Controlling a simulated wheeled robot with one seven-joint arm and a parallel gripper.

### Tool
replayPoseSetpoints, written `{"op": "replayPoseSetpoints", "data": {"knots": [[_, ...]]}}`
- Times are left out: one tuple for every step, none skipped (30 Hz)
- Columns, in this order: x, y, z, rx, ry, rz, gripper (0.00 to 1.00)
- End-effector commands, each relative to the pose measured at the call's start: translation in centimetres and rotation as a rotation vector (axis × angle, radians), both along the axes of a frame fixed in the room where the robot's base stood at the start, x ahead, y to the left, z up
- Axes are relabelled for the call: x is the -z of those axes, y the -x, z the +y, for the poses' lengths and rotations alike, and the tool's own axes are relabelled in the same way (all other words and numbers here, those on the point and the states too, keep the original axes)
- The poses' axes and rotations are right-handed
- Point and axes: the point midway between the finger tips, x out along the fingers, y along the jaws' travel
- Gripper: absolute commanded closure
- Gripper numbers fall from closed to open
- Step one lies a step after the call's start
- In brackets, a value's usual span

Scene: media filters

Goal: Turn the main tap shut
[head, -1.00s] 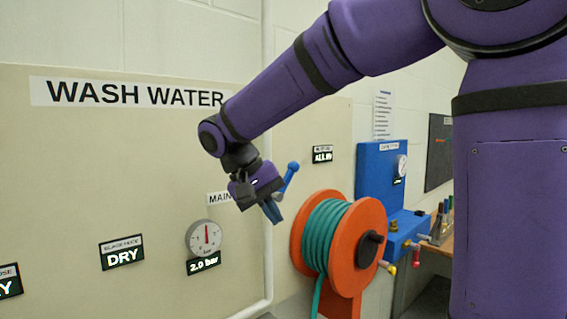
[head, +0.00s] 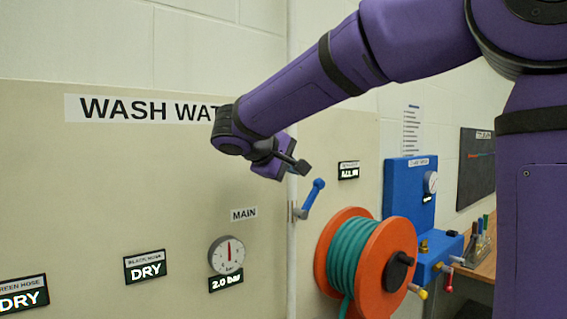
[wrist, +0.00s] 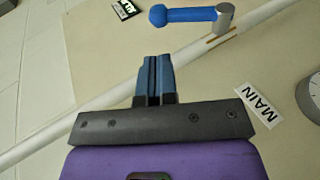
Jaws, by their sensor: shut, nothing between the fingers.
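The main tap is a blue lever (head: 312,196) on a grey stem on the white vertical pipe, right of the MAIN label (head: 243,214). In the head view it slants up and to the right. In the wrist view the lever (wrist: 185,15) and its grey stem (wrist: 225,18) show at the top, beyond my fingertips. My gripper (wrist: 153,60) is shut and empty, with a visible gap between its fingers and the lever. In the head view its purple body is above and left of the lever; its fingers are not clear there.
A round gauge (head: 227,255) with a 2.0 bar display (head: 226,283) is left of the pipe (head: 292,250). An orange reel (head: 395,240) with green hose (head: 352,250) stands close right of the tap. A blue panel unit (head: 409,190) is beyond it.

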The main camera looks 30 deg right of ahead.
Motion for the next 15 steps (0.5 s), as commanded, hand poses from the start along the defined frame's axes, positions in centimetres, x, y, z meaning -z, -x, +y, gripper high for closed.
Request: {"op": "replayPoseSetpoints", "data": {"knots": [[0.5,-0.4,-0.9,0.004,0.000,0.002,1.00],[0.7,-0.5,-1.4,0.003,0.000,0.001,1.00],[1.1,-0.8,-2.0,0.003,0.001,0.003,1.00],[1.4,-1.0,-2.4,0.002,0.001,0.002,1.00],[1.6,-1.2,-2.9,0.004,0.000,0.002,1.00],[1.9,-1.5,-3.5,0.004,-0.001,0.001,1.00],[2.1,-1.6,-3.9,0.004,-0.001,0.001,1.00],[2.3,-1.8,-4.3,0.003,0.000,0.000,1.00],[2.5,-2.0,-4.7,0.002,0.000,0.000,1.00],[2.7,-2.2,-5.1,0.003,0.000,0.000,1.00],[2.9,-2.3,-5.4,0.003,0.000,0.000,1.00],[3.1,-2.5,-5.8,0.003,-0.001,0.001,1.00],[3.3,-2.6,-6.0,0.002,-0.001,0.000,1.00],[3.4,-2.7,-6.2,0.003,-0.001,0.002,1.00],[3.5,-2.8,-6.4,0.002,-0.001,0.001,1.00]]}}
